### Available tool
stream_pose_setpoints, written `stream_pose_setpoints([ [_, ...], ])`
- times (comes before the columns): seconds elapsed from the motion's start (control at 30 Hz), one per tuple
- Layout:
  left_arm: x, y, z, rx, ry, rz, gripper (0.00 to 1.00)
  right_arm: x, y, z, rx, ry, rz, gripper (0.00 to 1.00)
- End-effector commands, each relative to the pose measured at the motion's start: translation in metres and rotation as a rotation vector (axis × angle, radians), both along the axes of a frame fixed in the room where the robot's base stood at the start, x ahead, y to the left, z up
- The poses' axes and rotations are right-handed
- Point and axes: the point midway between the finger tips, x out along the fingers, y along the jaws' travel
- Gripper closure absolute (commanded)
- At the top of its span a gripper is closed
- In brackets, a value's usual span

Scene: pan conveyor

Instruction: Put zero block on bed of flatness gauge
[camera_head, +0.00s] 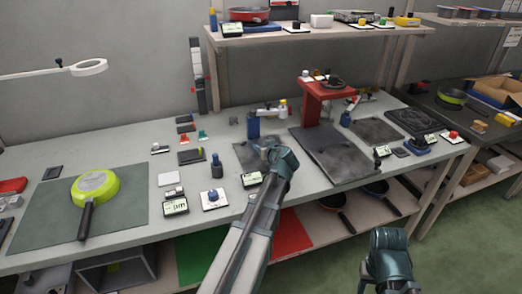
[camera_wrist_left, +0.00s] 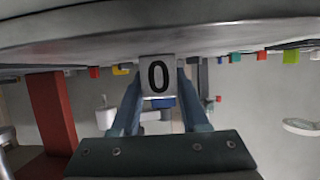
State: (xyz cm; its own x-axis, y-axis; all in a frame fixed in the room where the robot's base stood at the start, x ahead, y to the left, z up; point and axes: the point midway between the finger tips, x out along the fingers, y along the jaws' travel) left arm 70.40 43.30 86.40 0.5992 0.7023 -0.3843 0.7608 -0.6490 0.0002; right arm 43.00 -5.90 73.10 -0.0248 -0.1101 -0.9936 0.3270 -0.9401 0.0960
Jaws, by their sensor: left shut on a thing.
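The zero block (camera_wrist_left: 158,76), a small pale block with a black "0", is between the fingers of my left gripper (camera_wrist_left: 158,92), which is shut on it. In the head view my left gripper (camera_head: 268,144) hangs over a dark grey plate (camera_head: 243,156) beside a blue post (camera_head: 253,126) with a sideways arm; these look like the flatness gauge and its bed. The gripper hides the block there. In the left wrist view a broad grey surface (camera_wrist_left: 90,35) lies close to the block; contact cannot be told. My right gripper (camera_head: 388,262) is low at the right, fingers hidden.
A red stand (camera_head: 314,108) with a dark slab (camera_head: 325,165) is right of my left gripper. A blue-based knob (camera_head: 217,166) and small displays (camera_head: 176,207) stand to the left. A green pan (camera_head: 97,187) lies on a mat at far left. A shelf (camera_head: 330,30) is behind.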

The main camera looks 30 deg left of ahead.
Motion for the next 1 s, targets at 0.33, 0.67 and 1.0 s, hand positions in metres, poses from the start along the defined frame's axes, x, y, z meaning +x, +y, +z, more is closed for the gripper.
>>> stream_pose_setpoints([
  [0.33, 0.0, 0.0, -0.003, 0.001, 0.0, -0.001, 1.0, 0.0, 0.0, -0.003, 0.0, 0.0, 0.0, 0.5],
  [0.67, 0.0, 0.0, -0.001, 0.0, 0.0, 0.0, 0.25, 0.0, 0.0, -0.002, 0.0, 0.0, 0.0, 0.5],
  [1.0, -0.013, -0.014, 0.012, 0.0, 0.001, -0.004, 0.25, 0.0, 0.0, 0.012, 0.0, 0.0, 0.0, 0.5],
])
